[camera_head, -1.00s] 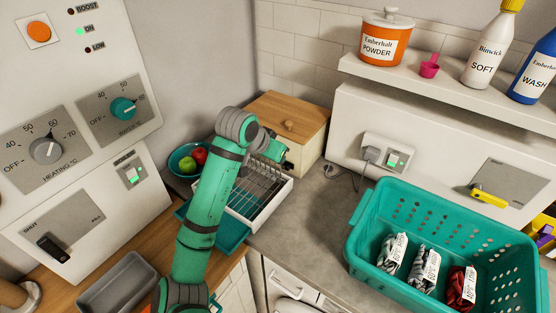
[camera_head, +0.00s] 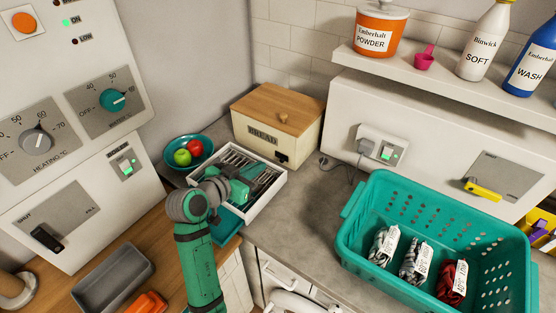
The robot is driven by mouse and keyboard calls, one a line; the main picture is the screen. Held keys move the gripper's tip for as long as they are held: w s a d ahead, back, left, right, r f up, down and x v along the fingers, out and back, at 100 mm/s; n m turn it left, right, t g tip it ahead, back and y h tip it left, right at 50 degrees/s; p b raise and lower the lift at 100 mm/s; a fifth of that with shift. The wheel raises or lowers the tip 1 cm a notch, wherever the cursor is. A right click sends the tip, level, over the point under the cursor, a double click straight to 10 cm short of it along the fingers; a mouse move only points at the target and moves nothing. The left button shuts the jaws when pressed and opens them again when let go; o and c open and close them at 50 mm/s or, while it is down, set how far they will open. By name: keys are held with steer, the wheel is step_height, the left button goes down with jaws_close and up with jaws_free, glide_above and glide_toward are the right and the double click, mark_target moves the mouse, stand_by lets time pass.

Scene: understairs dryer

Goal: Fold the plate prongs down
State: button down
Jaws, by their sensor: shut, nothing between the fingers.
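The plate prongs (camera_head: 238,160) are a row of thin pale metal bars inside a white, open-topped rack tray (camera_head: 278,188) on the grey counter. They look low, at or below the rim; their exact angle is hard to tell. My green gripper (camera_head: 265,182) is over the front and middle of the tray, just in front of the visible prongs. Its dark fingers are small in the picture, and it is shut and empty. My wrist and forearm hide the tray's front left part. I cannot tell whether the fingers touch the prongs.
A bread box (camera_head: 278,125) stands close behind the tray, and a teal bowl with apples (camera_head: 188,152) is at its left. A teal laundry basket (camera_head: 440,235) stands to the right, with bare counter (camera_head: 310,215) between. A grey tray (camera_head: 112,277) lies at front left.

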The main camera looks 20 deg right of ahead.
mark_target(233, 207)
steer(key=shift+s+a+f+h, duration=0.15)
steer(key=shift+a+f+h, duration=0.1)
steer(key=shift+f+h, duration=0.15)
steer(key=shift+s+a+f, duration=0.25)
steer(key=shift+a+f, duration=0.1)
steer(key=shift+f, duration=0.35)
steer(key=shift+s+a+f, duration=0.2)
steer(key=shift+a+f, duration=0.15)
steer(key=shift+f, duration=0.35)
steer(key=shift+f, duration=0.1)
steer(key=shift+r, duration=0.5)
steer(key=r, duration=0.3)
steer(key=shift+s+a, duration=0.1)
steer(key=shift+a, duration=0.15)
steer(key=s+a+f, duration=0.1)
steer(key=a, duration=0.1)
steer(key=s+a+f, duration=0.1)
steer(key=s+a, duration=0.1)
steer(key=a, duration=0.1)
steer(key=s+a+f, duration=0.1)
steer(key=a, duration=0.1)
steer(key=shift+s+a, duration=0.3)
steer(key=shift+s, duration=0.05)
steer(key=shift+d, duration=0.1)
